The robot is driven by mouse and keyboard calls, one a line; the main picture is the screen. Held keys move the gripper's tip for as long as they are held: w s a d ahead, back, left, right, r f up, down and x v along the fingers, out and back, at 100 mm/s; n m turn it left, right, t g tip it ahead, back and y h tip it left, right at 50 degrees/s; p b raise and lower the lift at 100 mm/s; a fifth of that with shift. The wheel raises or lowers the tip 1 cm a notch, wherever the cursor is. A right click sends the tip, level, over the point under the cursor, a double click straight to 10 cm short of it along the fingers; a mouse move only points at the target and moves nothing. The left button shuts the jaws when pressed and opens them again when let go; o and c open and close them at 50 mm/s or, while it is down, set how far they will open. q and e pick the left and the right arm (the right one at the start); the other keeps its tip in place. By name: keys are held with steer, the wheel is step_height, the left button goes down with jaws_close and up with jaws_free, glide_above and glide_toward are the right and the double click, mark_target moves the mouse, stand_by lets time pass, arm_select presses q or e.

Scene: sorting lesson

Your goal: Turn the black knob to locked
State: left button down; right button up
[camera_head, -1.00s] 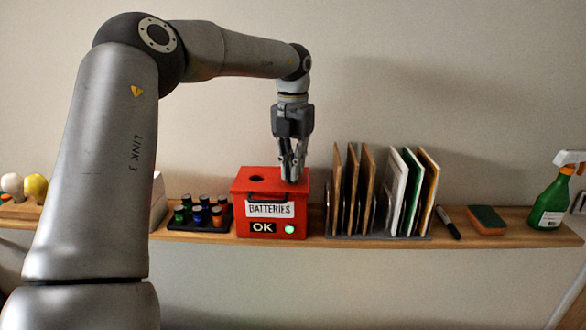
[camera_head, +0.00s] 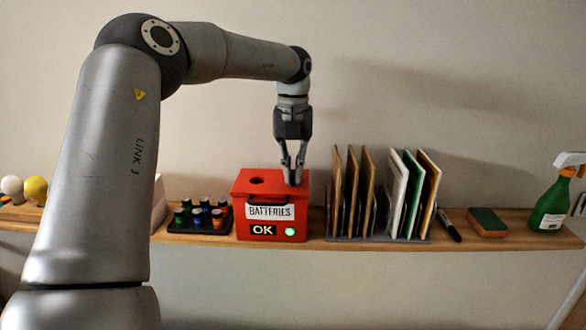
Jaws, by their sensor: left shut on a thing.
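The red box (camera_head: 239,212) labelled "BATTERIES" stands on the wooden shelf. Its lid has a dark round hole at left, and its front has a black handle, an "OK" sign and a lit green light. My left gripper (camera_head: 293,182) points straight down at the right part of the lid. Its fingers are shut on the black knob there. The fingers hide the knob, so its marking and position cannot be read. My right gripper is not in view.
Left of the box, a black tray (camera_head: 187,229) holds several batteries. Close on the right, a grey rack (camera_head: 375,239) holds upright boards. A marker (camera_head: 449,225), sponge (camera_head: 487,221) and green spray bottle (camera_head: 549,204) are farther right on the narrow wooden shelf (camera_head: 520,240).

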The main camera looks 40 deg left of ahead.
mark_target(293, 173)
arm_select(q)
steer(key=shift+r, duration=0.1)
steer(key=c, duration=1.6)
jaws_free()
steer(key=shift+o, duration=0.2)
step_height(293, 173, up, 12)
